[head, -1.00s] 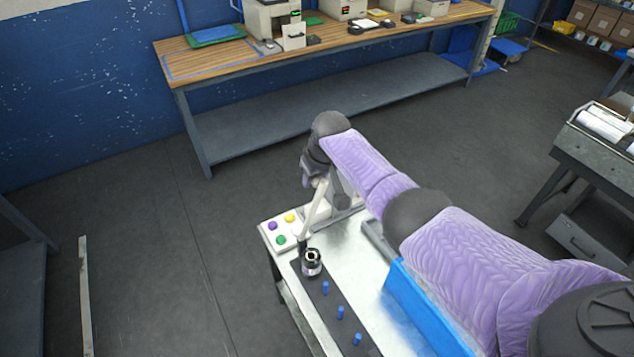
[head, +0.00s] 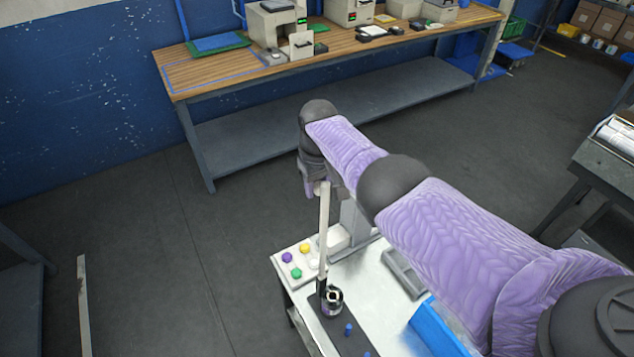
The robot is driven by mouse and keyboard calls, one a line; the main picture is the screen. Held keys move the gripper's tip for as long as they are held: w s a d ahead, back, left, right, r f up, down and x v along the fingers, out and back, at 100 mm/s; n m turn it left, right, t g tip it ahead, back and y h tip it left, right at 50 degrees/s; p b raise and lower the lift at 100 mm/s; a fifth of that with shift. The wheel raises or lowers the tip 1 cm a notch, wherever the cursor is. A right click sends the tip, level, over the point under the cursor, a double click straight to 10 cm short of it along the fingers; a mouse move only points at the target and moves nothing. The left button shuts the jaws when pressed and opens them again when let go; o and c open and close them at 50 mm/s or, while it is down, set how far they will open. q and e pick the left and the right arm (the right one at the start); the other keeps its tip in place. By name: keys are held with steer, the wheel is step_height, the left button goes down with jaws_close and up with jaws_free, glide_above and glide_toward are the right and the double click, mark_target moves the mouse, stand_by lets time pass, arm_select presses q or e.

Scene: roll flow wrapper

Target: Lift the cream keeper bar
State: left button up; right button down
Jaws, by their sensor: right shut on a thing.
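The cream keeper bar (head: 323,237) stands close to upright above the far left corner of the white machine table (head: 380,290). Its lower end meets a dark piece beside a black and silver round fitting (head: 332,300). My right gripper (head: 316,189) is at the bar's upper end and shut on it. The fingers are small and partly hidden by the wrist. My left gripper is not in view.
A panel with purple, green and yellow buttons (head: 298,262) is left of the bar. Blue pegs (head: 348,329) stand on a dark strip in front. A blue tray (head: 437,330) is at the right. A wooden bench (head: 220,75) stands behind; the floor between is clear.

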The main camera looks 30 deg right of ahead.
steer(key=shift+s+f, duration=0.2)
steer(key=shift+f, duration=0.05)
steer(key=c, duration=0.7)
jaws_free()
steer(key=o, duration=0.4)
steer(key=shift+w, duration=0.15)
steer(key=shift+r, duration=0.1)
steer(key=shift+r, duration=0.1)
step_height(320, 180, up, 4)
steer(key=p, duration=0.2)
steer(key=shift+r+p, duration=0.2)
steer(key=shift+p, duration=0.2)
step_height(320, 180, up, 4)
steer(key=shift+r, duration=0.65)
